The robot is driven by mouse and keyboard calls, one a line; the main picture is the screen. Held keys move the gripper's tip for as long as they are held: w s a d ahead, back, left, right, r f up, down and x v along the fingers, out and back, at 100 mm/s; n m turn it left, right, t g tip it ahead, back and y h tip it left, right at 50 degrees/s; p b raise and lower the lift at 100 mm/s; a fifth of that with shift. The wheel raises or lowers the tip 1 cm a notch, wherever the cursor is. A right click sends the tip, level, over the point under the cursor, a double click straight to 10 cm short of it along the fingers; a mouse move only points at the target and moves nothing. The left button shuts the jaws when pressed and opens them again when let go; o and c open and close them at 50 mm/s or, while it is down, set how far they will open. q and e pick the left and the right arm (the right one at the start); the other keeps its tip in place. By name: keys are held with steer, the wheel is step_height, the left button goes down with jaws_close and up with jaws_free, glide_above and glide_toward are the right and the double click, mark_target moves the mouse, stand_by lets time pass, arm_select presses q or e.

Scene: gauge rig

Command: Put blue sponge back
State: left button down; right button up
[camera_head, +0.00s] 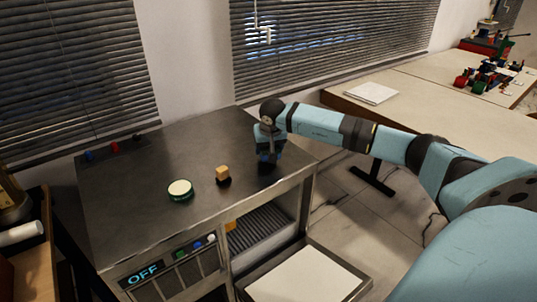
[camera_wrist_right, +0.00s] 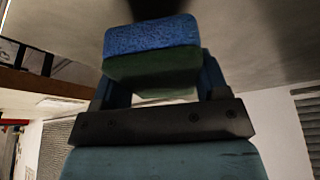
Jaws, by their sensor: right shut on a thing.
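The blue sponge (camera_wrist_right: 152,36) is a block with a blue layer and a dark green layer. In the right wrist view it sits between the two fingers of my right gripper (camera_wrist_right: 155,62), which is shut on it. In the head view my right gripper (camera_head: 268,158) points down at the right part of the dark metal worktop (camera_head: 130,190). The sponge is mostly hidden there by the gripper, and I cannot tell whether it touches the top. My left gripper is in neither view.
Small coloured pieces (camera_head: 115,147) lie along the back left edge. A display reading OFF (camera_head: 144,273) is on the front. The worktop's middle left is clear.

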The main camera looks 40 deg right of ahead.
step_height(320, 180, down, 3)
